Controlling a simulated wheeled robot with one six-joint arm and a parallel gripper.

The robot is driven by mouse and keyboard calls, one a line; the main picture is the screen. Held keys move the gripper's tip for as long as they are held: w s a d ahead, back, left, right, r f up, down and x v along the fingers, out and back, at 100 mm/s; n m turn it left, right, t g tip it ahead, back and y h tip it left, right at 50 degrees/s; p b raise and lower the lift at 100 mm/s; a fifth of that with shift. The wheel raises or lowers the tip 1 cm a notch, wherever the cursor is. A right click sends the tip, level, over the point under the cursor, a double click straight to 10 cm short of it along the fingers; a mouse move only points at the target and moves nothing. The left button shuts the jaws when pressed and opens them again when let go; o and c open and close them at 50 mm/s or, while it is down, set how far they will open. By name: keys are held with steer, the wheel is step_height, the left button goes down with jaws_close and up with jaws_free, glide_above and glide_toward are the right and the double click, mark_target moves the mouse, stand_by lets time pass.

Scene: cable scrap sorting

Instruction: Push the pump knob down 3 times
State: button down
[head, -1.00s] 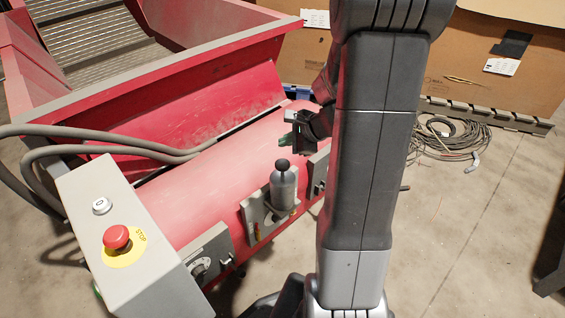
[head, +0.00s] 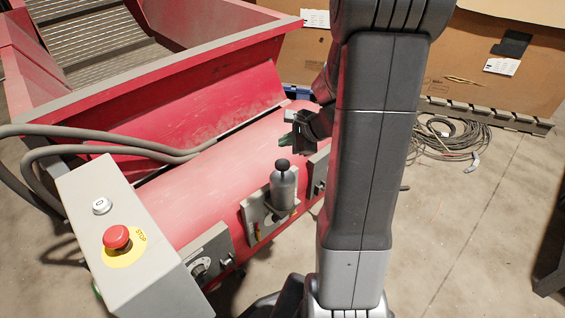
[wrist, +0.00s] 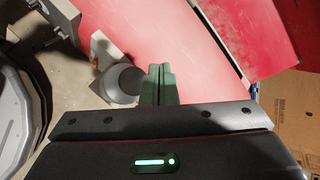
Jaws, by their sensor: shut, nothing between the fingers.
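The pump is a grey bottle (head: 283,188) standing upright in a bracket on the red machine, with a black knob (head: 282,164) on top. My gripper (head: 284,140) is shut and empty. It is above the knob in the head view, with a visible gap between them. In the wrist view, the green fingertips (wrist: 159,84) are together, just right of a round grey shape of the pump (wrist: 123,84). My gripper's body hides the lower part of that view.
A grey control box with a red stop button (head: 116,237) stands at the left. Bracket plates with small fittings (head: 202,268) flank the pump. Grey hoses (head: 110,144) cross the machine. Coiled cable (head: 450,135) lies on the floor at right.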

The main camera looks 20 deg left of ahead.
steer(key=s+d+f+n+g+h+p, duration=0.25)
steer(key=d+n+h, duration=0.2)
steer(key=d, duration=0.35)
steer(key=s+d+f+n+g+h+p, duration=0.1)
steer(key=s+d+n+h+p, duration=0.1)
steer(key=s+d+n+h, duration=0.35)
steer(key=w+d+r+n+t+h+p, duration=0.4)
steer(key=w+d+r+n+h, duration=0.3)
steer(key=d+n, duration=0.4)
steer(key=w+n+t, duration=0.1)
steer(key=n, duration=0.3)
steer(key=shift+d+r, duration=0.2)
steer(key=shift+d, duration=0.05)
steer(key=shift+t, duration=0.25)
